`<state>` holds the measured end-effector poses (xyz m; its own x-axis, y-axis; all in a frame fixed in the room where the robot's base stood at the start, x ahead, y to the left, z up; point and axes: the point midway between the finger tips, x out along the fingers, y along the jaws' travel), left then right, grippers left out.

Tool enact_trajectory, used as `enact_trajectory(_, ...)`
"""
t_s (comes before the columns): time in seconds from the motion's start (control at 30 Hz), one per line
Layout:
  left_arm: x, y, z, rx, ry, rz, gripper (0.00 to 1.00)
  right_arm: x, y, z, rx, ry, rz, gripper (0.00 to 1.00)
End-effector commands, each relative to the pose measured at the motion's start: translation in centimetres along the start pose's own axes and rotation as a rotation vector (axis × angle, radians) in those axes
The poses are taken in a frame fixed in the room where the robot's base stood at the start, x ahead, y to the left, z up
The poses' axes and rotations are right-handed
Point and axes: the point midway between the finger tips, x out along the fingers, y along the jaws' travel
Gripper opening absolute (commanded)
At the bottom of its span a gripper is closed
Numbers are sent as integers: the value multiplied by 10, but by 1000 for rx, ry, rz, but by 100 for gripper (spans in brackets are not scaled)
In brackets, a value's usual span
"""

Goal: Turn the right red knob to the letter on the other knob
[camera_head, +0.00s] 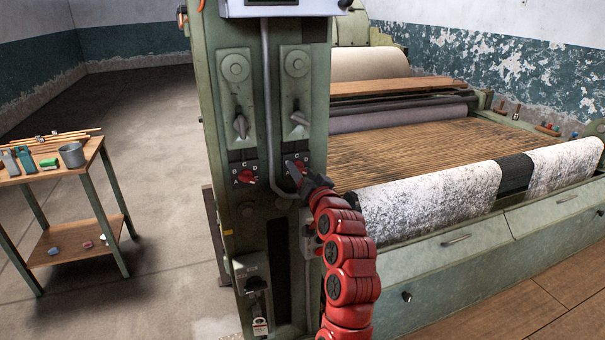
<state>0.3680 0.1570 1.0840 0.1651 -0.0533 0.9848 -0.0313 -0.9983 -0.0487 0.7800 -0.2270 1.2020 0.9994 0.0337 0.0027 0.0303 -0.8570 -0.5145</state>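The left red knob (247,177) sits on a dark plate on the green machine column, with white letters A, B, C and D around it. Its pointer is too small to read surely. The right red knob is on a matching plate (299,157) to its right and is mostly hidden behind my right gripper (297,168). A letter C shows above that gripper. My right gripper is at the right knob, reaching up from below on my red arm. Whether its fingers are closed on the knob cannot be made out. My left gripper is out of view.
Two grey levers (240,126) (300,118) stand above the knobs. A grey conduit (268,110) runs between the plates. The loom bed (420,150) with white-speckled cloth lies to the right.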

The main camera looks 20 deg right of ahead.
Motion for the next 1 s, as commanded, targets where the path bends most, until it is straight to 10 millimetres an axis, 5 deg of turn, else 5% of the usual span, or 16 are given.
enact_trajectory(0.13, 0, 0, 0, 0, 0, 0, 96, 0, 0, 0, -1, -1, 0, 85)
enact_trajectory(0.57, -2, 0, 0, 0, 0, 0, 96, -10, 0, 0, -1, 2, 0, 85)
enact_trajectory(1.0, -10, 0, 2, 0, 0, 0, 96, -92, 0, 1, -1, 1, 0, 85)
